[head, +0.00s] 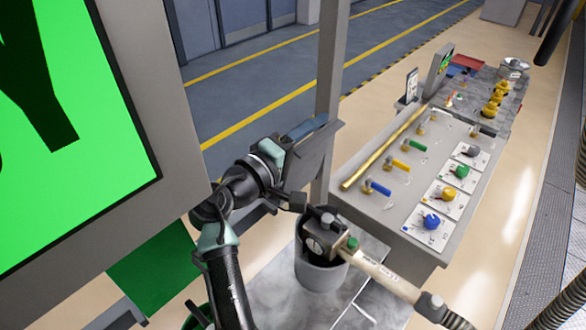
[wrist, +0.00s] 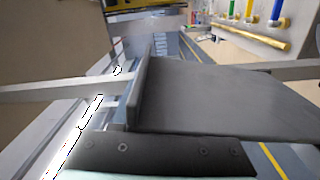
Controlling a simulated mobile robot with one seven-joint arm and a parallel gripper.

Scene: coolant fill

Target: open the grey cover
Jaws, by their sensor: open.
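A row of small white plates lies on the grey panel at the right of the head view, each with a coloured round part. The grey one (head: 472,151) is at the far end of that row; I take it as the grey cover and cannot tell whether it is open. My gripper (head: 318,140) is open and empty, left of the panel and apart from it, in front of a grey post (head: 331,60). In the wrist view a broad grey finger plate (wrist: 215,100) fills the middle and hides much behind it. The grey cover cannot be made out there.
Levers in several colours and a brass bar (head: 385,150) lie on the panel's left side. A grey bin (head: 320,275) holding a hose nozzle (head: 365,265) stands below my gripper. A large green screen (head: 70,120) blocks the left. Open floor (head: 270,85) lies beyond.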

